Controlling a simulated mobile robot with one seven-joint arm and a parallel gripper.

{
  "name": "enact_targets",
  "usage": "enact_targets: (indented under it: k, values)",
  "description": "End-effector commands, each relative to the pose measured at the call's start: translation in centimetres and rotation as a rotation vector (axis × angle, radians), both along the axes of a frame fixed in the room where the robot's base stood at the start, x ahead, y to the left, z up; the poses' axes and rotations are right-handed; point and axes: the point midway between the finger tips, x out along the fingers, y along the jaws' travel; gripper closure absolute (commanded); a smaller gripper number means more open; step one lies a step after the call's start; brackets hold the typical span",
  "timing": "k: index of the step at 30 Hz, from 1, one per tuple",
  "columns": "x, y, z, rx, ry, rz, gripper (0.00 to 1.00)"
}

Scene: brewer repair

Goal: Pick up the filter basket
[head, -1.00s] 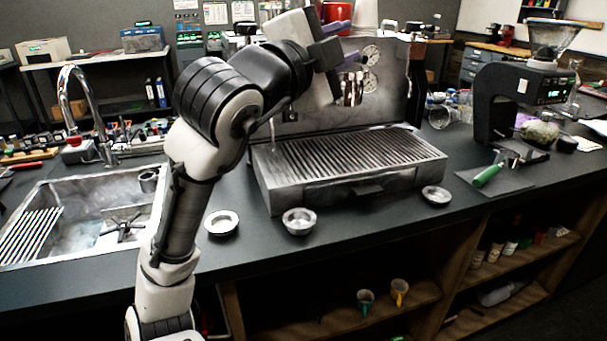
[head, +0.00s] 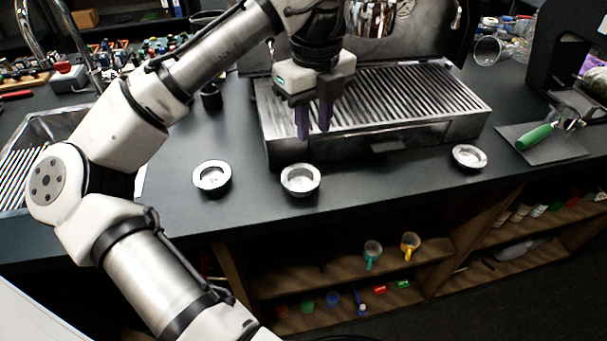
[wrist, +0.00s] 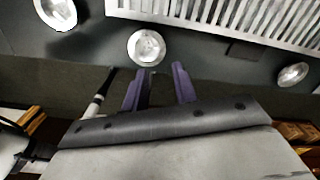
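Three small round metal pieces lie on the dark counter in front of the drip tray. The middle one (head: 301,180) is a deep silver cup with a flared rim, which looks like a filter basket; it also shows in the wrist view (wrist: 147,47). The left one (head: 212,177) has a thick ring-like rim, and the right one (head: 468,157) is a shallower dish; I cannot tell for sure which is the filter basket. My gripper (head: 314,132) points down, open and empty, with purple fingers apart. It is above the counter near the middle cup, not touching it.
The ridged drip tray (head: 385,105) of the brewer stands just behind the cups. A green-handled tool (head: 535,136) lies on a mat at right. The sink (head: 50,140) is at left. Open shelves with mugs (head: 410,246) are below the counter's front edge.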

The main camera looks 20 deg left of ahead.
Motion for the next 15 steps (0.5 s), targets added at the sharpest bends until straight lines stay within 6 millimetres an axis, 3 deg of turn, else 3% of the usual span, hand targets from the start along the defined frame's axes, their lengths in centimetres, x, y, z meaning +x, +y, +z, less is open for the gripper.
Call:
enact_targets:
  k: [6, 15]
  values:
    - [0.0, 0.0, -4.2, 0.001, 0.001, 0.002, 0.72]
    - [-0.1, 0.1, -6.5, 0.000, -0.001, 0.002, 0.72]
